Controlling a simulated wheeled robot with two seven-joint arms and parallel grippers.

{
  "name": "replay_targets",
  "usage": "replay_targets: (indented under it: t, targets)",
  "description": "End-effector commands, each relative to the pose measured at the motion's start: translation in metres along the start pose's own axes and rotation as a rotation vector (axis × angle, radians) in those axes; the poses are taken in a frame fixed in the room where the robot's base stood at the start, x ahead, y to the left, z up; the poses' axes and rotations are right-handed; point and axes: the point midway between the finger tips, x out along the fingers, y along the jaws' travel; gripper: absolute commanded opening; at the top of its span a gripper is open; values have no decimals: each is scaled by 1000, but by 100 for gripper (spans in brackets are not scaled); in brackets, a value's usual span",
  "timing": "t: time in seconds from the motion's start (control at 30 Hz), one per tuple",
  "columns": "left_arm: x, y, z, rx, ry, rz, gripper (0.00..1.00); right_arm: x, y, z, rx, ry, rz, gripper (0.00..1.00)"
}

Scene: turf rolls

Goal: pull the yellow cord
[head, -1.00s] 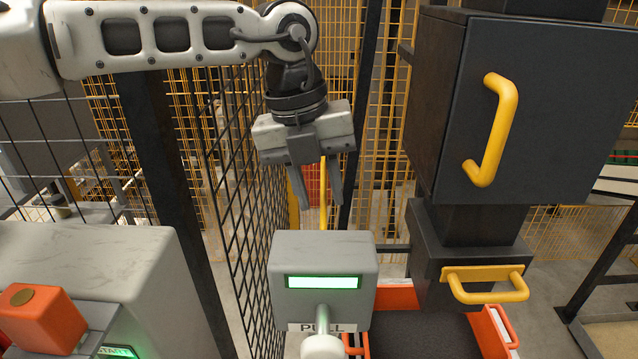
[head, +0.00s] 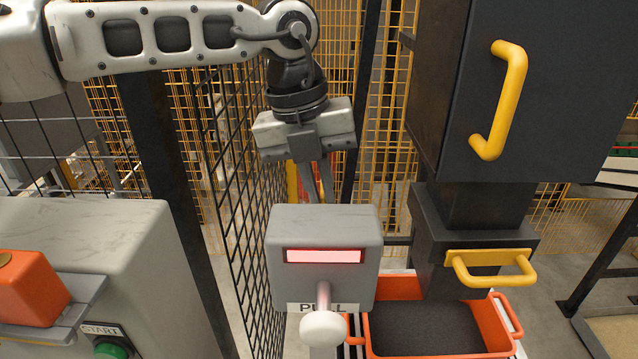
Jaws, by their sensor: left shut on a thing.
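The yellow cord (head: 320,188) runs just behind the grey box, mostly hidden by my left gripper's fingers. My left gripper (head: 319,192) points down behind the box's top edge, with its fingers close together and shut on the cord. The grey box (head: 280,283) has a lit red strip (head: 323,256) on its front, a PULL label and a white round knob (head: 324,329) on a short rod. My right gripper is not in view.
A dark machine with yellow handles (head: 503,100) stands at the right, above an orange tray (head: 495,328) with a dark block in it. A black mesh fence (head: 240,200) is left of the gripper. A grey console with a green START button (head: 110,350) is at lower left.

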Motion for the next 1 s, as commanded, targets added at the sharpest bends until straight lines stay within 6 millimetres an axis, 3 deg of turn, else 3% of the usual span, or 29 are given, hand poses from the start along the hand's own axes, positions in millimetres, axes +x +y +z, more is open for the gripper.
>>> replay_targets:
  t: [0.2,0.23,0.3,0.67,0.87,1.0]
  targets:
    - [1,1,0,0,2,4,0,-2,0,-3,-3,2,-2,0]
    - [1,1,0,0,2,4,16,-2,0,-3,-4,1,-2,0]
    - [1,1,0,0,2,4,31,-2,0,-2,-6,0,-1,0]
    - [-5,0,0,-1,0,2,31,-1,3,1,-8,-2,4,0]
    - [-38,0,1,-1,-4,0,31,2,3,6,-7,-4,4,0]
    - [-74,0,1,-1,-4,0,31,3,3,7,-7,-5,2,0]
